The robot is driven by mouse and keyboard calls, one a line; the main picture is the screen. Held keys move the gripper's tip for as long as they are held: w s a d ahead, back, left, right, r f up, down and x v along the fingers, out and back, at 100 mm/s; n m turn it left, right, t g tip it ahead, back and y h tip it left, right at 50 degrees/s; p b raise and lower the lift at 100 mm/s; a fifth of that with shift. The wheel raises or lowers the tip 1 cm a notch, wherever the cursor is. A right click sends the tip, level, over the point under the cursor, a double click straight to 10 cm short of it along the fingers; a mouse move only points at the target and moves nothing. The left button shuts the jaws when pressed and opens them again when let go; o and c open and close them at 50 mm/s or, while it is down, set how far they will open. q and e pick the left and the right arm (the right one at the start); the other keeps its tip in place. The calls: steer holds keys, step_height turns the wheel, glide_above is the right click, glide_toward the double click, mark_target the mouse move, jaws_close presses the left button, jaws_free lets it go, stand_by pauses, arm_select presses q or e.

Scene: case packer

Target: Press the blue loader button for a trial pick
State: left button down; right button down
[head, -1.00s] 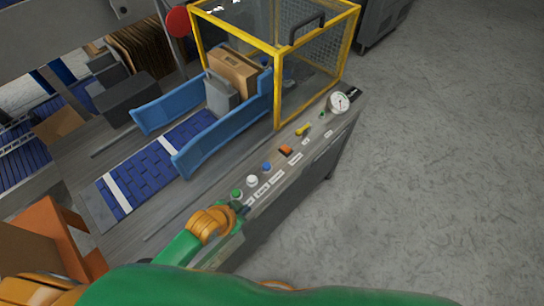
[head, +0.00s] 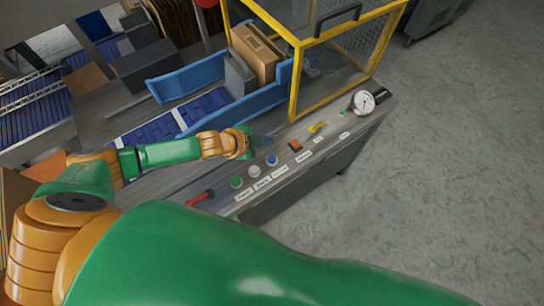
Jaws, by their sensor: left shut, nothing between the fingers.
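The blue loader button (head: 272,160) sits in the row of controls on the machine's grey front ledge, right of a white button (head: 254,171) and left of an orange-red switch (head: 295,145). My left gripper (head: 268,141) is shut and empty. In the picture it appears just above the blue button, apart from it; the exact height over the ledge is hard to tell. My right gripper is not in view.
A green button (head: 236,182) and a red handle (head: 199,197) lie at the left of the row. A yellow-framed guard cage (head: 296,75) stands behind. Blue side guides (head: 245,110) flank a cardboard box (head: 254,52). A gauge (head: 363,103) is at the right end.

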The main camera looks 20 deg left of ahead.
mark_target(269, 160)
arm_select(q)
step_height(269, 160, down, 8)
steer(key=b, duration=0.8)
steer(key=shift+w+d+f, duration=0.1)
steer(key=shift+w+f, duration=0.05)
steer(key=shift+f, duration=0.3)
stand_by(1.1)
steer(key=shift+f+b, duration=0.4)
